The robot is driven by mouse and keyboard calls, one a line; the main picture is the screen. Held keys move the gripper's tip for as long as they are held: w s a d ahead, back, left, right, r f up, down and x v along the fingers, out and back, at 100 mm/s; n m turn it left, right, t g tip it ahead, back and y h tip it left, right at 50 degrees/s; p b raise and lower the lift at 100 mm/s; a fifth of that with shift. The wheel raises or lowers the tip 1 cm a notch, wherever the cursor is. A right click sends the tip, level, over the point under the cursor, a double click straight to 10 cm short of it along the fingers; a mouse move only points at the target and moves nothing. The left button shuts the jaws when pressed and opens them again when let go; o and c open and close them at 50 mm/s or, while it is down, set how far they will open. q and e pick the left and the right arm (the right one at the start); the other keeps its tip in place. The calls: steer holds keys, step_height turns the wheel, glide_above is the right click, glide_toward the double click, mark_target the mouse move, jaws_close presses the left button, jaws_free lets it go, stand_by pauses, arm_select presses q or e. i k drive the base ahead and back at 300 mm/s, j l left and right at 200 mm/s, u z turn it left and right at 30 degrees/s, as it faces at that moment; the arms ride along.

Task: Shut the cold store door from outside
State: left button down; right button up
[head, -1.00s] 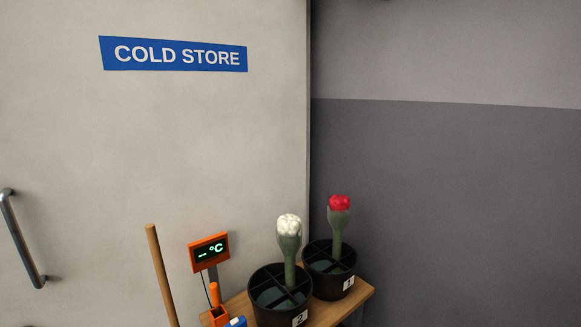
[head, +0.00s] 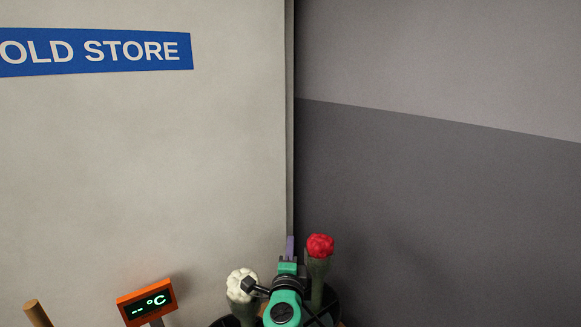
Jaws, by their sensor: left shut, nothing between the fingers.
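The pale grey cold store door (head: 150,170) fills the left of the head view, with a blue sign (head: 95,52) cut off at the left edge. Its right edge (head: 289,130) runs upright beside a dark gap and the grey wall. No handle shows now. My left gripper (head: 290,247), with a green and dark wrist and purple fingers, is shut and empty. It is low in the view, over the door's right edge in the picture. I cannot tell whether it touches the door. My right gripper is out of view.
An orange temperature display (head: 146,301) and a wooden stick (head: 37,313) are at the lower left. The grey wall (head: 440,200) on the right is clear.

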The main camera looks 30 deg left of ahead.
mark_target(143, 143)
steer(key=i+j, duration=0.35)
steer(key=i, duration=0.2)
steer(key=i+j, duration=0.4)
steer(key=i, duration=0.15)
